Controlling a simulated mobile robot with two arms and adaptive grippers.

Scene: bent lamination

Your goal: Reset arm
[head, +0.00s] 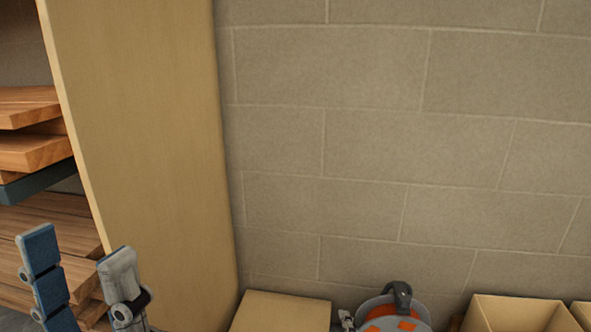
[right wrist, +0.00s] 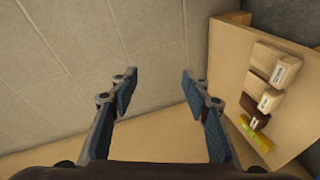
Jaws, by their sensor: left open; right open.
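My left gripper (head: 80,262) stands in the lower left corner of the head view. Its two blue-and-grey fingers point up and are apart, with nothing between them. It shows in front of the wooden shelf boards and the tall plywood panel (head: 140,130). My right gripper (right wrist: 157,92) shows in the right wrist view. Its two fingers are spread wide and empty, with a plain wall (right wrist: 70,70) beyond them. I cannot tell surely whether the right gripper shows in the head view.
Wooden boards (head: 35,152) lie stacked at the left. Along the bottom are a closed cardboard box (head: 280,312), an orange-and-grey object with a dark handle (head: 402,290), and an open box (head: 520,310). The right wrist view shows a tan panel (right wrist: 225,75) with several blocks (right wrist: 270,100).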

